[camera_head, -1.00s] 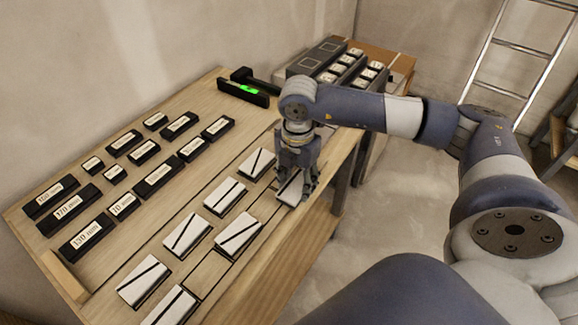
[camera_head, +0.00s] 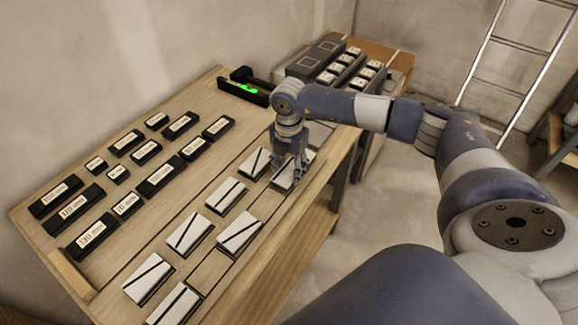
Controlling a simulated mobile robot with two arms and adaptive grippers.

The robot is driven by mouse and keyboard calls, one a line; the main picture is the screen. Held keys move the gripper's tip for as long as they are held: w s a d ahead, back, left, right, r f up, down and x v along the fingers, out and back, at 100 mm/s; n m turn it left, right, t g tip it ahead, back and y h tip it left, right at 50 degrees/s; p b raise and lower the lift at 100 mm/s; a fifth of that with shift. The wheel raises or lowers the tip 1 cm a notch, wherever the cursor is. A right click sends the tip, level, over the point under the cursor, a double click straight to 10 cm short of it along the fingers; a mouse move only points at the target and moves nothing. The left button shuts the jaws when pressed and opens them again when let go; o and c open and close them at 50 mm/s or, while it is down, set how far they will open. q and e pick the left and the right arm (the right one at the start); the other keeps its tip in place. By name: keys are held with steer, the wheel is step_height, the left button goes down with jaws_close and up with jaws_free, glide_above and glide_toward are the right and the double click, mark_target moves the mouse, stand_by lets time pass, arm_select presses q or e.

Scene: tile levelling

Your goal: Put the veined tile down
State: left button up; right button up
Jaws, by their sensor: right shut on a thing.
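My right gripper (camera_head: 290,168) points down at the far end of the rows of tiles. It is shut on a white tile with a dark vein (camera_head: 284,184), partly hidden under the fingers. This tile is very close to the bench top; I cannot tell whether it touches. Other white tiles with a dark diagonal line lie on the wooden bench (camera_head: 205,270): one just left of the gripper (camera_head: 255,162), and several nearer ones, such as this tile (camera_head: 239,233). My left gripper is not in view.
Several black blocks with white number labels (camera_head: 92,232) lie on the bench's left side. A black level with a green vial (camera_head: 245,90) lies at the far end. Behind my right arm stands a grey holder with labelled pieces (camera_head: 335,67). A ladder (camera_head: 515,65) leans at the right.

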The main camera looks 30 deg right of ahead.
mark_target(289, 172)
steer(key=o, duration=0.7)
steer(key=shift+s+f, duration=0.1)
steer(key=shift+f, duration=0.05)
steer(key=o, duration=0.4)
steer(key=shift+r, duration=0.65)
step_height(289, 172, up, 11)
steer(key=b, duration=0.2)
